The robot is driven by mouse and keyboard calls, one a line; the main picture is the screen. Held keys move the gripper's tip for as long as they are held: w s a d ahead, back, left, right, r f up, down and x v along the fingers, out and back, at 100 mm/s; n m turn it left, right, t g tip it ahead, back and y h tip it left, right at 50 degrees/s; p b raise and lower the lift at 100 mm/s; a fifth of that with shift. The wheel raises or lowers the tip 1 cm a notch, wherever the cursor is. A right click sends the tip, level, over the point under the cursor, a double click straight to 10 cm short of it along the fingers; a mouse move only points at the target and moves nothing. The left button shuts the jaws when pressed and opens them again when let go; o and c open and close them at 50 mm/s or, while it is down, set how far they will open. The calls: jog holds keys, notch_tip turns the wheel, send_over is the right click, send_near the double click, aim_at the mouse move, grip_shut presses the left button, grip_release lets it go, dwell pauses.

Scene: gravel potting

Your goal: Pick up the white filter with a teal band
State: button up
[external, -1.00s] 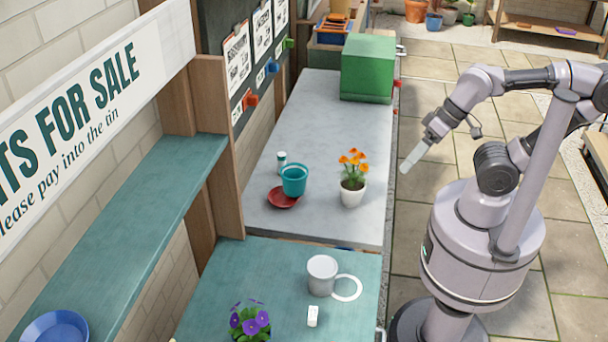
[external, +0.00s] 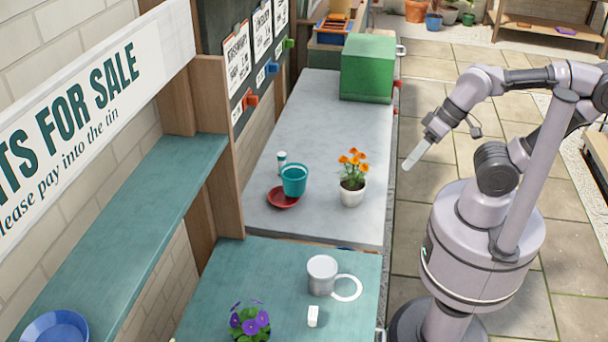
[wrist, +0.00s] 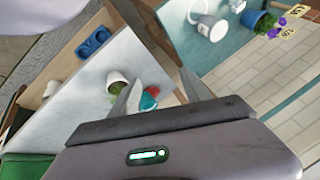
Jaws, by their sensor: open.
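The white filter with a teal band (external: 282,160) is a small upright cylinder on the grey worktop, just behind the teal pot (external: 294,180). I cannot make the filter out in the wrist view. My gripper (external: 410,160) is open and empty, held in the air over the paving to the right of the worktop, well apart from the filter. In the wrist view the teal pot (wrist: 150,98) shows just beyond the fingers.
A red saucer (external: 283,197) lies by the teal pot. An orange-flowered plant in a white pot (external: 352,192) stands between my gripper and the filter. A green box (external: 367,68) is at the back. A white mug (external: 322,275) stands on the nearer teal table.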

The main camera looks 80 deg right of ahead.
jog(key=w+d+r+n+p, duration=0.1)
jog(key=w+d+r, duration=0.1)
jog(key=w, duration=0.4)
jog(key=w+d+r+p, duration=0.1)
jog(key=w+d+r, duration=0.1)
jog(key=w, duration=0.4)
jog(key=n+g+h+p, duration=0.1)
jog(key=n+h+p, duration=0.1)
jog(key=n, duration=0.1)
send_over(285, 155)
jog(key=s, duration=0.5)
notch_tip(285, 155, down, 16)
jog(key=b+x, duration=0.4)
jog(key=x, duration=0.7)
jog(key=shift+f, duration=0.4)
jog(key=x, duration=0.1)
jog(key=b+x, duration=0.1)
jog(key=x, duration=0.1)
jog(key=b+x, duration=0.1)
jog(key=x, duration=0.1)
jog(key=shift+s+d+f, duration=0.1)
jog(key=shift+s+d, duration=0.1)
jog(key=shift+s, duration=0.1)
jog(key=shift+w+f, duration=0.2)
jog(key=shift+f, duration=0.1)
jog(key=shift+r, duration=0.2)
jog(key=shift+c, duration=0.2)
grip_shut()
